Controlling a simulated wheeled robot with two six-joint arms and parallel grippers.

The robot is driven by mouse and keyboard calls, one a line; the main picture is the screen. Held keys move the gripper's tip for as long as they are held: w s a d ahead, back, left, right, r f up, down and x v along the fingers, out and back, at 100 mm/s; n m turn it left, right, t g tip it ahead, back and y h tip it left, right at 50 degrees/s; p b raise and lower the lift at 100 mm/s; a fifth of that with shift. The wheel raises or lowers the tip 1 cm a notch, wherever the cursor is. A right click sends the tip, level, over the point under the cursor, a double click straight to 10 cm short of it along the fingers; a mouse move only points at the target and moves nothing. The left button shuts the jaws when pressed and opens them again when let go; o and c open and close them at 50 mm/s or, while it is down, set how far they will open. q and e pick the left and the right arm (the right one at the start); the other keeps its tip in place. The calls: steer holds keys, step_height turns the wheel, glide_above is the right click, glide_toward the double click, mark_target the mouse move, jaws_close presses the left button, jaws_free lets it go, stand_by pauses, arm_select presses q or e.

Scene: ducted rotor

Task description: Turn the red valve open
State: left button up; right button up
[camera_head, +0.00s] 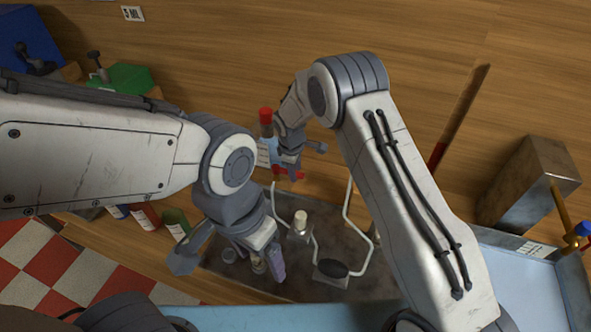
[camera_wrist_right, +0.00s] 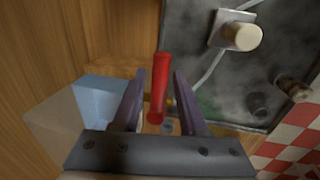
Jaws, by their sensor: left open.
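The red valve handle (camera_wrist_right: 160,88) is a straight bar standing between the two fingers of my right gripper (camera_wrist_right: 162,100) in the right wrist view. A narrow gap shows on each side of it, so the jaws are open around it. In the head view my right gripper (camera_head: 291,162) is at the panel's upper edge, with a bit of red handle (camera_head: 288,173) just under it; the arm hides part of this area. My left gripper (camera_head: 230,262) is open over the left part of the panel, apart from the valve.
The dark metal panel (camera_head: 325,292) carries pale tubing, a white knob (camera_head: 300,222) and a black oval part (camera_head: 331,268). A red-topped container (camera_head: 266,122) stands beside my right gripper. Bottles (camera_head: 145,216) are at left, a metal box (camera_head: 530,180) at right.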

jaws_close()
stand_by(1.2)
